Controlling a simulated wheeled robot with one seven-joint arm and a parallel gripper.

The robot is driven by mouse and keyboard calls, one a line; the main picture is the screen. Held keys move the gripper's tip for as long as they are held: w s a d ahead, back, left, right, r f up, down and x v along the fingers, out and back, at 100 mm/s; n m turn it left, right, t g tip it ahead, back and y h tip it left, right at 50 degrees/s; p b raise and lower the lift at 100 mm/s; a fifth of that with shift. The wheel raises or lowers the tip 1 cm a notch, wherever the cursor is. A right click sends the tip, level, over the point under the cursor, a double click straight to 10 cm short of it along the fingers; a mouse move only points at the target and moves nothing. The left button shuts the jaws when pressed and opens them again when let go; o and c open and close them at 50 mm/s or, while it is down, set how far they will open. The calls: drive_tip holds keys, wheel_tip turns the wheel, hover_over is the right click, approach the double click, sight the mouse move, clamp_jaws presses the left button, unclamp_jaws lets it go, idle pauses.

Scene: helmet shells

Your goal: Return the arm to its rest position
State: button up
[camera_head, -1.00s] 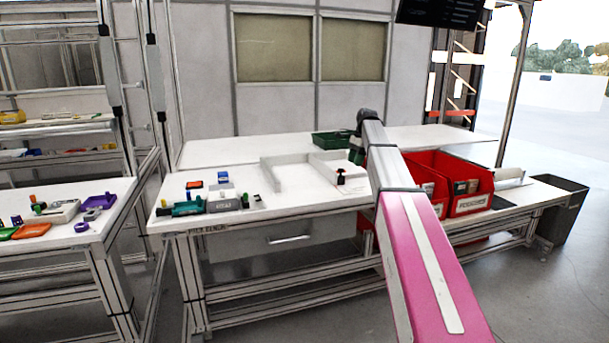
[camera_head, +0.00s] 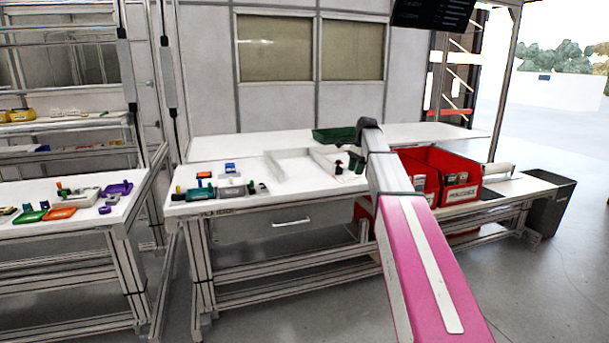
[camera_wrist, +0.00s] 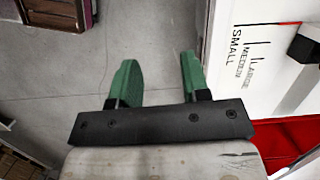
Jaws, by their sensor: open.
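My arm, pink and grey, reaches from the lower right of the head view toward the workbench (camera_head: 258,217). My gripper (camera_wrist: 157,80) shows in the wrist view with its two green fingers apart and nothing between them. Grey floor lies below the gap between the fingers. In the head view the gripper is small and partly hidden behind the arm's far end, near the right part of the bench.
Red bins (camera_head: 460,177) stand right of the arm, close to it. A green tray (camera_head: 333,136) lies behind. Small parts and fixtures (camera_head: 230,187) sit at the bench's left. Another table (camera_head: 55,235) stands left, and a dark bin (camera_head: 550,207) right. The wrist view shows a white board marked with sizes (camera_wrist: 262,60).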

drive_tip(key=s+a+f+n+h, duration=0.1)
drive_tip(key=s+f+n, duration=0.2)
drive_tip(key=s+f, duration=0.7)
drive_tip(key=s+a+f+n, duration=0.1)
drive_tip(key=s+f+n, duration=0.2)
drive_tip(key=s+f, duration=0.7)
drive_tip(key=s+f+n+h, duration=0.1)
drive_tip(key=s+f+n, duration=0.6)
drive_tip(key=s+f, duration=0.7)
drive_tip(key=shift+s+n+t, duration=0.3)
drive_tip(key=shift+s+t, duration=0.1)
drive_tip(key=shift+s, duration=0.85)
drive_tip(key=shift+f, duration=0.1)
drive_tip(key=shift+c, duration=0.3)
